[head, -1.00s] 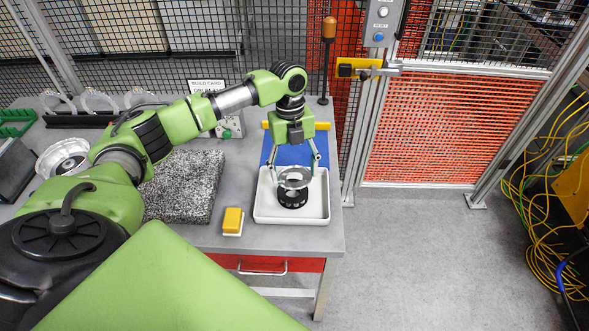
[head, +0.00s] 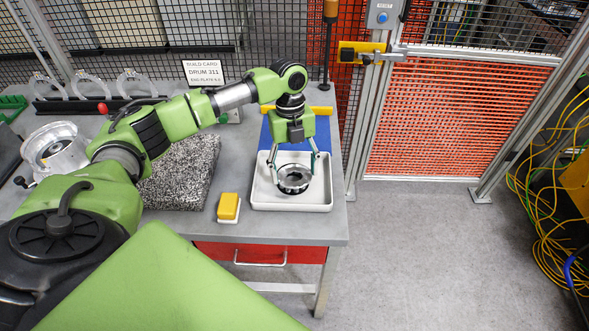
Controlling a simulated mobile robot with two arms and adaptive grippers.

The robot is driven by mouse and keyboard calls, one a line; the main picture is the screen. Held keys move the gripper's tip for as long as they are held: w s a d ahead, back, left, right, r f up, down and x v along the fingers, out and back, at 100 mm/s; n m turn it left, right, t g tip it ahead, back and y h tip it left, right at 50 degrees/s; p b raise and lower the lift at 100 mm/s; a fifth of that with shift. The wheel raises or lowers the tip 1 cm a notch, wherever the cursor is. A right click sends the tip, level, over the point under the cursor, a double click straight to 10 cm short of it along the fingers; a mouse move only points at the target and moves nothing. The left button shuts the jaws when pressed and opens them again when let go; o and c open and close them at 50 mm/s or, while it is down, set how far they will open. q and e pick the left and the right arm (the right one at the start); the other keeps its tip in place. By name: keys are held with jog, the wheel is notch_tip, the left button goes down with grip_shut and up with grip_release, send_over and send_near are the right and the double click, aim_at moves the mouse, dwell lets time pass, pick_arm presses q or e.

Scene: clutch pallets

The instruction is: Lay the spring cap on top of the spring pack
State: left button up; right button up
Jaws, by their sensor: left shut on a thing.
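My right gripper is not in view.
The white tray (head: 322,204) lies near the table's right edge, with a blue mat (head: 330,134) behind it. A yellow block (head: 228,206) stands to its left. A speckled slab (head: 180,175) and a silver drum (head: 52,152) are farther left. A mesh fence (head: 430,120) closes the back.

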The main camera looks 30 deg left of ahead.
pick_arm(q)
jog(key=o, duration=1.4)
jog(key=shift+c, duration=0.2)
jog(key=shift+w+a+r, duration=0.25)
jog(key=shift+w+a, duration=0.6)
jog(key=shift+a, duration=0.25)
jog(key=shift+w+a+r, duration=0.15)
jog(key=shift+w+a, duration=0.35)
jog(key=shift+a, duration=0.15)
jog(key=shift+w+a+r, duration=0.1)
jog(key=shift+w+a, duration=0.35)
jog(key=shift+a, duration=0.2)
jog(key=shift+r, duration=0.1)
notch_tip(320, 180, up, 7)
jog(key=p, duration=0.7)
